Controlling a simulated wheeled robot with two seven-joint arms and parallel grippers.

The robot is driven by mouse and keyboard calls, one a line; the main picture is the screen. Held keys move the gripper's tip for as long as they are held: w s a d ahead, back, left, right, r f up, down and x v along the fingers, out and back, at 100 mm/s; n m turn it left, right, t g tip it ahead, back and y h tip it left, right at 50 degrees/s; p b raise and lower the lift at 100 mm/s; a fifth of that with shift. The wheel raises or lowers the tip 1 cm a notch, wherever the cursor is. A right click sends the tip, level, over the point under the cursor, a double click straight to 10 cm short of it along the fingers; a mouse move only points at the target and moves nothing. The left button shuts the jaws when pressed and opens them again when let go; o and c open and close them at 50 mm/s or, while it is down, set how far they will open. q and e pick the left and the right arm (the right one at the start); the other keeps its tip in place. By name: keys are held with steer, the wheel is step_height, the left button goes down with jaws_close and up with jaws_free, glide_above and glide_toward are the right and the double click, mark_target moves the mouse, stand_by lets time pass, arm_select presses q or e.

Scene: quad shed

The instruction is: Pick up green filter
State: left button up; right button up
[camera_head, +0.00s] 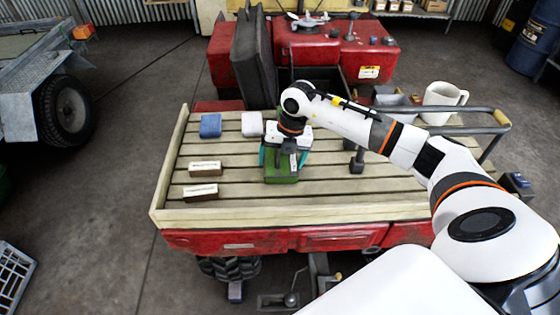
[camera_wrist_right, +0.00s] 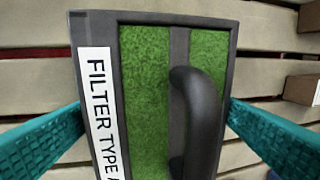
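The green filter (camera_head: 281,172) stands on the slatted wooden bed, under my right gripper. In the right wrist view the filter (camera_wrist_right: 145,95) has a green textured top, a dark grey frame, a black handle (camera_wrist_right: 203,115) and a white label reading "FILTER TYPE A". My right gripper (camera_head: 283,157) points down with its teal fingers on either side of the filter. In the wrist view the fingers (camera_wrist_right: 157,115) reach its left and right edges; their tips are hidden beside it, and I cannot see clear contact. My left gripper is not in view.
On the wooden bed (camera_head: 340,211) lie a blue block (camera_head: 210,125), a white block (camera_head: 251,124) and two brown boxes with white labels (camera_head: 205,168) (camera_head: 201,191). A white mug (camera_head: 442,103) stands at the back right. A black case (camera_head: 254,60) leans behind.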

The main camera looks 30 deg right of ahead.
mark_target(282, 159)
steer(key=c, duration=0.6)
steer(key=shift+r, duration=0.15)
step_height(282, 159, up, 10)
steer(key=shift+f+b, duration=0.1)
steer(key=shift+b, duration=0.9)
